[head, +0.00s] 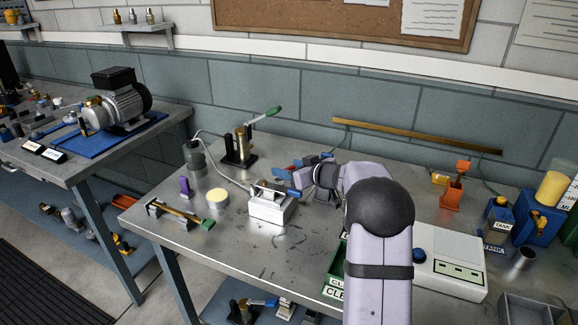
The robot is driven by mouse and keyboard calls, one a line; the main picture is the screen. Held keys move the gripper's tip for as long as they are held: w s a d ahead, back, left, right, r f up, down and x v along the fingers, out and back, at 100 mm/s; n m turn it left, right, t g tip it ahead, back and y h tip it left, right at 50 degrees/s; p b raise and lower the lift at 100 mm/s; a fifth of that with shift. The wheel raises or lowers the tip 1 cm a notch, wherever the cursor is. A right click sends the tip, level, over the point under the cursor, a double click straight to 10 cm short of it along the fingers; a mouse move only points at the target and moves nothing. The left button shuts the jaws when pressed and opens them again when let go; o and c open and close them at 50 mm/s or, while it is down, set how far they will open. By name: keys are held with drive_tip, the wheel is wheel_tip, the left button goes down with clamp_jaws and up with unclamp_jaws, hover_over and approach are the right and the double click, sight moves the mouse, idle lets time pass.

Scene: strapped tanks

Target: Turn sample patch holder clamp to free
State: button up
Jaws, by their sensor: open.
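A light grey block fixture (268,211) stands on the metal bench, with a metal clamp bar on top and a blue-tipped lever (292,193) pointing right. It looks like the sample patch holder and clamp, but no label on it can be read. My gripper (312,180) is open, just right of and behind the lever tip. At this size I cannot tell whether it touches the lever or stands apart. My arm comes in from the lower right and hides part of the bench behind it.
A blue and red tool (303,163) lies close behind my gripper. A brass pump with a green-handled lever (243,145) stands behind the fixture. A white console (450,262) and a green bin (336,270) flank my arm. The bench in front of the fixture is clear.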

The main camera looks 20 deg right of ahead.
drive_tip(key=shift+w, duration=0.15)
drive_tip(key=c, duration=1.1)
drive_tip(key=shift+o, duration=0.2)
